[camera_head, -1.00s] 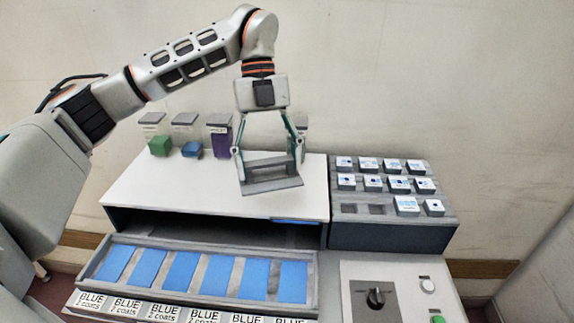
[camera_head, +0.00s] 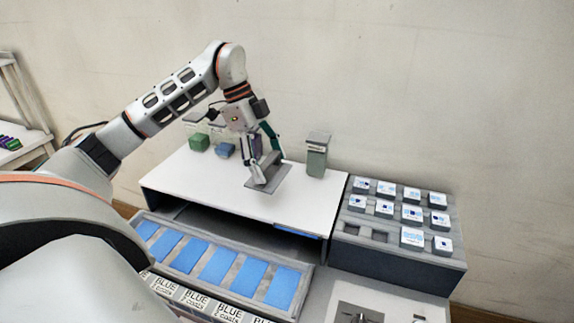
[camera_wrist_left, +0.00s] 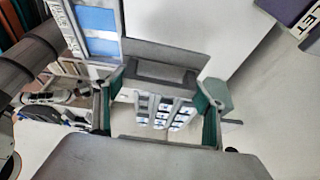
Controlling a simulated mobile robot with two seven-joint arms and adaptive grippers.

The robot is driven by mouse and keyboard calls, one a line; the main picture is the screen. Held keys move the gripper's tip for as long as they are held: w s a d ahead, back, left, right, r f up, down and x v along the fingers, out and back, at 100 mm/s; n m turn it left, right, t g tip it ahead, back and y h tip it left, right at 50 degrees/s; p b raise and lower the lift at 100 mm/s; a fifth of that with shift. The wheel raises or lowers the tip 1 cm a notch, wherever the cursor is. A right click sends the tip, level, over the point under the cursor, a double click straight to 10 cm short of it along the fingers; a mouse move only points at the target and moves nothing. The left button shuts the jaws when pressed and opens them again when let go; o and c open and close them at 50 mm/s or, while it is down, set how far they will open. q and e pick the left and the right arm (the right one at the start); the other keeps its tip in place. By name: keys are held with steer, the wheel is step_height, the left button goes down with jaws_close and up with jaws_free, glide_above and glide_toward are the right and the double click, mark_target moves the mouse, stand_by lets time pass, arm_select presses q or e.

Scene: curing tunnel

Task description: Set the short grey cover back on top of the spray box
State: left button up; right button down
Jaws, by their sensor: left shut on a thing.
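My left gripper (camera_head: 262,170) is shut on a grey cover (camera_head: 272,172), a flat plate that hangs tilted over the white-topped box (camera_head: 215,192). In the left wrist view the grey cover (camera_wrist_left: 165,70) sits between the teal-sided fingers of the left gripper (camera_wrist_left: 160,95). Whether the plate touches the white top is hard to tell. I cannot tell for certain which body is the spray box. A dark-sided box (camera_head: 400,262) with a grey top stands against the right end of the white one; its top bears several small labelled blocks and bare recesses (camera_head: 372,233). My right gripper is not in view.
Grey-lidded containers stand at the back of the white top: green (camera_head: 199,142), blue (camera_head: 224,150), and a grey-green one (camera_head: 317,158) right of the gripper. A tray of blue panels (camera_head: 220,262) sticks out in front. A control panel with a knob (camera_head: 358,316) is at front right.

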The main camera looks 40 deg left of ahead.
mark_target(268, 173)
arm_select(q)
steer(key=shift+a+f+n, duration=0.1)
steer(key=shift+a+n, duration=0.2)
steer(key=shift+n, duration=0.1)
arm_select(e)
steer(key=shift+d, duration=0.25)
arm_select(q)
steer(key=shift+f, duration=0.6)
step_height(268, 173, down, 2)
steer(key=shift+f+b, duration=0.1)
steer(key=shift+b, duration=1)
steer(key=shift+f+b, duration=0.7)
steer(key=shift+f, duration=0.75)
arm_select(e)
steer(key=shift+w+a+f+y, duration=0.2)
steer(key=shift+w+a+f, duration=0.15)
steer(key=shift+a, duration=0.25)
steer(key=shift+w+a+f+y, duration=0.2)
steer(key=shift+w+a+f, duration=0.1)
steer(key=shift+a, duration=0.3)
arm_select(q)
steer(key=shift+f+b, duration=0.3)
steer(key=shift+b, duration=0.05)
steer(key=o, duration=1.4)
steer(key=shift+c, duration=0.2)
